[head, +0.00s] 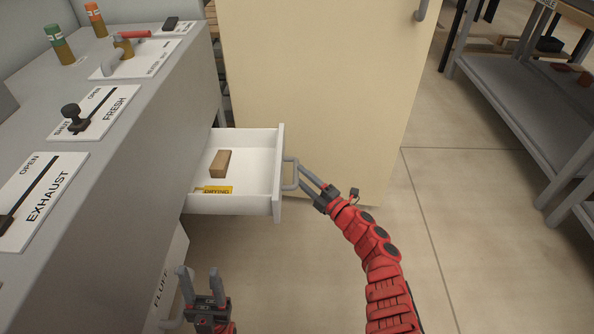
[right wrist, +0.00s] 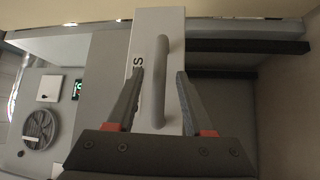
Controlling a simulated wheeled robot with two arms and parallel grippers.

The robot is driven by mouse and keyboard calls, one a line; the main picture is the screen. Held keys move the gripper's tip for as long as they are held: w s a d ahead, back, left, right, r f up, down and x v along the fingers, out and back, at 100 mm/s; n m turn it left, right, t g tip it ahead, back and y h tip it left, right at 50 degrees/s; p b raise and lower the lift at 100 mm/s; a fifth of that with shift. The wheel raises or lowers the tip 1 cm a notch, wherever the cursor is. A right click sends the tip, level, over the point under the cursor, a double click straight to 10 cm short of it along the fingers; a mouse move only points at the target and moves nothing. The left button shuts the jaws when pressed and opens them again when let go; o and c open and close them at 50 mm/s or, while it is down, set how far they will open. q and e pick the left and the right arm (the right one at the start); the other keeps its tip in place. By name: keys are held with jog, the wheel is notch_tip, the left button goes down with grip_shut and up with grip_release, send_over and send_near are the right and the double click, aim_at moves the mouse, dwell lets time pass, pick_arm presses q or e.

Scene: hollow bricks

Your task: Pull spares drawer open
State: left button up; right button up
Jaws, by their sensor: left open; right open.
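The white spares drawer (head: 277,150) stands pulled out from the grey cabinet, seen in the head view. Inside it lie a brown block (head: 220,163) and a yellow label (head: 214,190). Its grey handle (head: 289,174) is on the front panel. My right gripper (head: 304,172) is open at this handle. In the right wrist view the handle (right wrist: 159,85) stands between the two spread fingers (right wrist: 158,82), and part of the drawer front's lettering, "ES", shows. My left gripper (head: 199,272) is open and empty, low near the cabinet.
A lower drawer front marked FLUFF (head: 163,285) is beside my left gripper. The cabinet top (head: 130,110) carries EXHAUST and FRESH sliders. A cream door-like panel (head: 320,80) stands behind the drawer. A grey shelf bench (head: 520,95) is at the right; the floor before it is clear.

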jog(key=p+v, duration=0.2)
jog(key=v, duration=1.2)
jog(key=shift+f, duration=0.1)
